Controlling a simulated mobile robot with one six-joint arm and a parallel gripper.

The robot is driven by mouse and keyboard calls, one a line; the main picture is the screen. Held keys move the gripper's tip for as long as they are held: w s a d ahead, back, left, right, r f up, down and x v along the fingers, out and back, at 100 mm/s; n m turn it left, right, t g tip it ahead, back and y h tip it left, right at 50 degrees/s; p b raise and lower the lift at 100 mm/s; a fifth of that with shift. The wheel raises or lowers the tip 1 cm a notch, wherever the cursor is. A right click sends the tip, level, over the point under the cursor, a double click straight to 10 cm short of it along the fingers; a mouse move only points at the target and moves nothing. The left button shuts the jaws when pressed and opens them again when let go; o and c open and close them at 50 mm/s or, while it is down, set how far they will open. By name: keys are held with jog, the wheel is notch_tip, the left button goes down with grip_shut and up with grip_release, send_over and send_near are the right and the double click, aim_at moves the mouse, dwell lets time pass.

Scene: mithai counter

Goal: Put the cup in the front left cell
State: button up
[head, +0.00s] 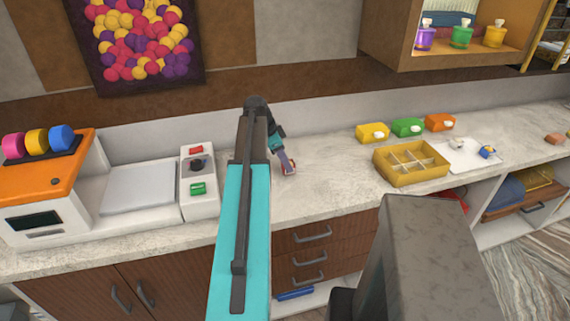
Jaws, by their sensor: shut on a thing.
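My gripper (290,168) hangs over the counter near the picture's middle, well to the left of the yellow box. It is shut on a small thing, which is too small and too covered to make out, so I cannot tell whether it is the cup. The yellow box (384,171) is open on top and split into cells by pale dividers. It stands on the right part of the counter. Its cells look empty, including the front left one.
A white sheet (484,163) right of the box bears a small white thing (457,143) and a small blue thing (487,152). Yellow (372,133), green (407,127) and orange (439,122) dispensers stand behind the box. Counter between gripper and box is clear. An orange-topped machine (60,185) stands left.

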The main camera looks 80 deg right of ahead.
jog(key=shift+r+b, duration=0.55)
jog(key=shift+r, duration=0.6)
jog(key=shift+s+a+r, duration=0.15)
jog(key=shift+a, duration=0.15)
jog(key=s+a+r+b, duration=0.1)
jog(key=s+a+b, duration=0.3)
jog(key=a, duration=1)
jog(key=shift+s+r, duration=0.25)
jog(key=shift+s, duration=1)
jog(key=shift+r, duration=0.1)
